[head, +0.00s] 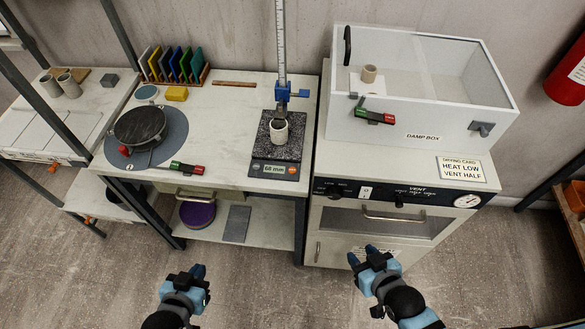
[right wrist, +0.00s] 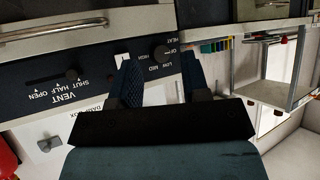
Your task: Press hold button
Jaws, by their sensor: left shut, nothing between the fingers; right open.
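A height gauge with a tall scale (head: 281,45) and blue slider (head: 284,93) stands at the table's right. Its grey base has a lit display (head: 274,170) reading 68 mm. No button labelled "hold" can be made out at this size. My left gripper (head: 201,272) is shut and empty, in front of and below the table. My right gripper (head: 362,254) is open and empty, in front of the drying cabinet; its fingers (right wrist: 162,82) also show in the right wrist view.
A turntable (head: 172,138) and a red-green tool (head: 186,168) are on the table (head: 225,150). Floor in front is clear.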

